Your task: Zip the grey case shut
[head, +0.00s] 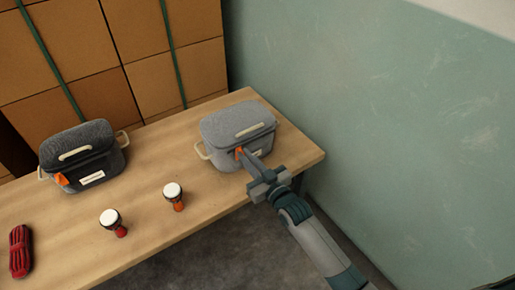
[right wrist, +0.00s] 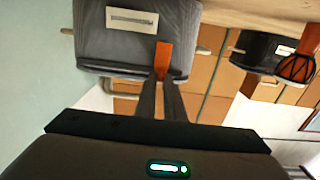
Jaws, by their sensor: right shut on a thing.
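The grey case (head: 235,122) stands upright on the wooden table near its right end, with cream handles on its lid and side. Its lid lies down; how far the zip is closed cannot be told. An orange zip pull (head: 239,152) shows at its front, left of centre. My right gripper (head: 245,158) reaches in from the lower right and is shut on the pull. In the right wrist view, upside down, the gripper's fingers (right wrist: 161,79) meet at the orange pull (right wrist: 164,55) against the grey case (right wrist: 105,45). My left gripper is not in view.
A dark case (head: 82,152) with an orange pull stands at the table's left. Two small goblet drums, one red-footed (head: 111,221) and one orange-footed (head: 174,194), stand in front. A red rope bundle (head: 20,251) lies at the left. Cardboard boxes (head: 60,50) and a green wall (head: 370,110) are behind.

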